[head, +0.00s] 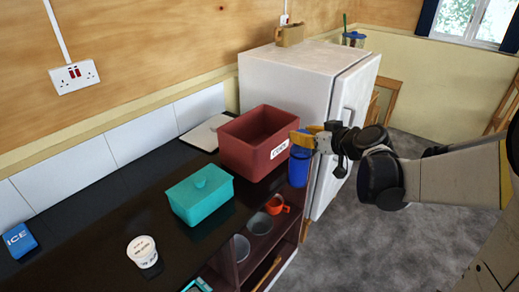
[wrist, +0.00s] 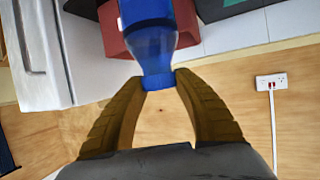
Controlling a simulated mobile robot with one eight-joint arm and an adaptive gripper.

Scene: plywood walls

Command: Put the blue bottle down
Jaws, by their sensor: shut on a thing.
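The blue bottle (head: 298,168) hangs upright from my gripper (head: 312,138) in the head view, at the right end of the dark counter, in front of the red crate. In the wrist view the bottle (wrist: 152,40) shows between the two yellow-brown fingers (wrist: 158,82), which are shut on its narrow end. I cannot tell whether the bottle's base touches the counter edge or is in the air.
A red crate (head: 240,150) with a label, a teal lidded box (head: 200,197), a white tub (head: 142,252) and a blue ice pack (head: 20,240) stand on the dark counter (head: 90,240). Open shelves below hold an orange mug (head: 277,204). A white fridge (head: 290,78) stands behind.

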